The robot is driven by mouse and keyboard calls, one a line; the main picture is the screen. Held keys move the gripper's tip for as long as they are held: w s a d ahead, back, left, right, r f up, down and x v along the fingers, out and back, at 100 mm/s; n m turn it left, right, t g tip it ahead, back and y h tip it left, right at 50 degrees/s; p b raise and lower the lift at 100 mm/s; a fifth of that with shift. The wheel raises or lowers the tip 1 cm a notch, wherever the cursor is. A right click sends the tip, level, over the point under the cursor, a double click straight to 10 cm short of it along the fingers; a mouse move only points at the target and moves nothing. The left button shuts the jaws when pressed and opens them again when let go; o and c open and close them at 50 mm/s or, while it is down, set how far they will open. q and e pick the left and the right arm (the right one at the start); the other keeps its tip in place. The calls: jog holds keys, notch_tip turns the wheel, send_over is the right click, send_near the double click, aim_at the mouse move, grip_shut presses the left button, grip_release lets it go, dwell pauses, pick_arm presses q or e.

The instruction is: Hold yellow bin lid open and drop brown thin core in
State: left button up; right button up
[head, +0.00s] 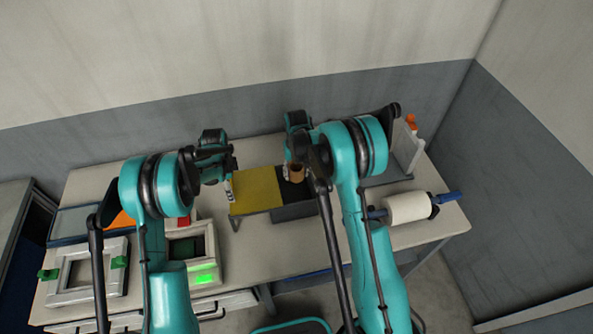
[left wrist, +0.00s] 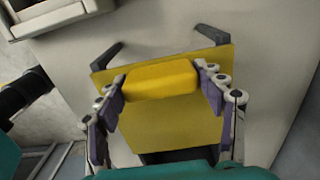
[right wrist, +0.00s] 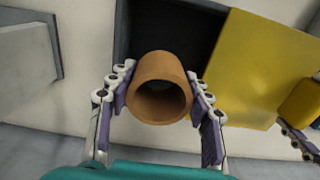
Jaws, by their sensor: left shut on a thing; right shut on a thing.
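The yellow bin lid (head: 256,188) lies beside the dark opening of the bin (head: 292,212) on the table. In the left wrist view the lid (left wrist: 165,122) has a raised yellow handle block (left wrist: 160,80). My left gripper (left wrist: 160,85) is shut on this block. My right gripper (right wrist: 160,95) is shut on the brown core (right wrist: 160,88), a hollow tube with its open end facing the camera. The core also shows small in the head view (head: 296,172). In the right wrist view it appears in front of the dark bin opening (right wrist: 170,30), with the lid to the right.
A white roll (head: 408,208) on a blue-ended spindle lies at the table's right. A pale frame with green clips (head: 88,272) and a box with a green light (head: 203,274) stand at the left. A grey upright holder (head: 407,150) stands at the back right.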

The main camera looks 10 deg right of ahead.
jog(key=shift+f, duration=0.1)
notch_tip(320, 180, down, 6)
jog(key=shift+f, duration=0.15)
dwell(0.4)
jog(key=o, duration=1.1)
jog(key=shift+o, duration=0.2)
jog(key=shift+d+r, duration=1.55)
jog(key=shift+r, duration=3)
jog(key=d, duration=1)
